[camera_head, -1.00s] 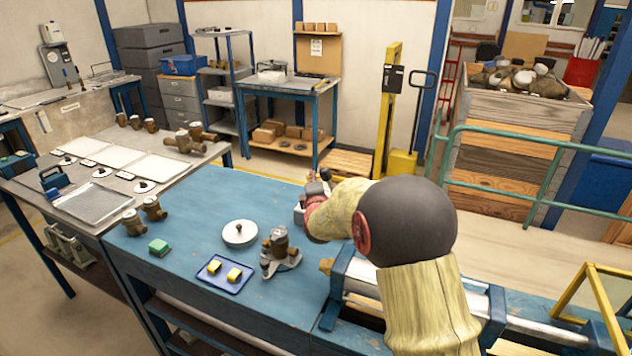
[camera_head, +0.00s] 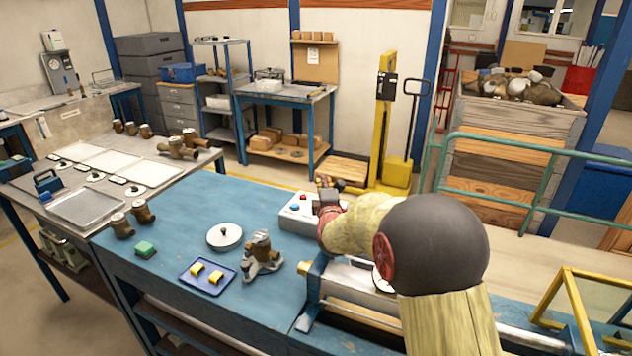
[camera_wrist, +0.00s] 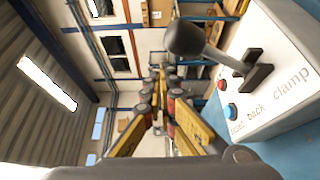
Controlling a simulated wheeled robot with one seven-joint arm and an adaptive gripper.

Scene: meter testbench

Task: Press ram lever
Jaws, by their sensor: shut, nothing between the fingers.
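The ram lever (camera_wrist: 205,48) shows in the wrist view as a grey rod with a dark round knob. It rises tilted from a slot in a white control box (camera_wrist: 280,75) marked "clamp" and "back", with a red and a blue button. In the head view the box (camera_head: 296,222) stands on the blue bench; my wrist covers part of it, and I cannot make out the lever clearly there. My gripper (camera_wrist: 158,78) has its yellow-and-black fingers closed and empty, to the left of the lever in the wrist view. In the head view it (camera_head: 328,184) is beyond the box, small and partly hidden.
A metal ram cylinder (camera_head: 350,280) in a blue frame lies under my arm. A brass meter on a grey stand (camera_head: 262,258), a blue tray (camera_head: 208,284) and a round white lid (camera_head: 225,236) sit left of it.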

